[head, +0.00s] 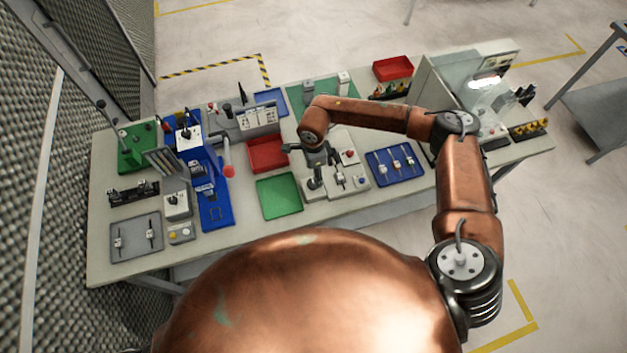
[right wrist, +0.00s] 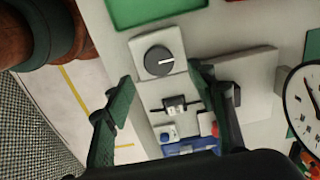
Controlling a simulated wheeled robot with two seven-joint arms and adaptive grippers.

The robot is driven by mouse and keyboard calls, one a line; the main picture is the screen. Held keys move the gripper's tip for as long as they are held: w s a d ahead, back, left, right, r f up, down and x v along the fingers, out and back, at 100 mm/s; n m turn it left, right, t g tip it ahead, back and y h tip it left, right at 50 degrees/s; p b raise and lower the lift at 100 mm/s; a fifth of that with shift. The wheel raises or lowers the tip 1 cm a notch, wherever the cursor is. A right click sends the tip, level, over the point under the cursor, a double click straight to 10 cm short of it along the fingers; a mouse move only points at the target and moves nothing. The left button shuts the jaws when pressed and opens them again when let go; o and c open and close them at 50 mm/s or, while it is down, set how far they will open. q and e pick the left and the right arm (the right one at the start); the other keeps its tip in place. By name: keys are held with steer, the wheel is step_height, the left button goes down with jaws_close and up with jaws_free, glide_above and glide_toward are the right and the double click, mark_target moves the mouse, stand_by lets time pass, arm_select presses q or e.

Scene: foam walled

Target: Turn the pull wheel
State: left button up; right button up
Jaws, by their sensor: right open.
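A round black knob with a pale pointer line, which looks like the pull wheel, sits on a light grey box; it shows in the right wrist view (right wrist: 158,61) and, partly covered, in the head view (head: 314,183). My right gripper (head: 317,155) hangs over the workbench just above this box. In the right wrist view its two green-grey fingers (right wrist: 162,88) are spread apart with nothing between them. The knob lies ahead of the fingertips, apart from them as far as I can tell. My left gripper is in neither view.
The workbench (head: 110,225) is crowded. A light fixture plate (head: 357,172) with small parts adjoins the knob box. A green tray (head: 279,196), a red tray (head: 267,153) and a blue tray (head: 395,163) lie around it. A blue press-like station (head: 217,213) stands left.

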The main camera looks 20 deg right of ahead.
step_height(320, 180, down, 6)
steer(key=shift+s+f+p, duration=0.1)
steer(key=shift+p, duration=0.55)
steer(key=shift+a, duration=0.1)
steer(key=c, duration=1.2)
steer(key=shift+o, duration=0.2)
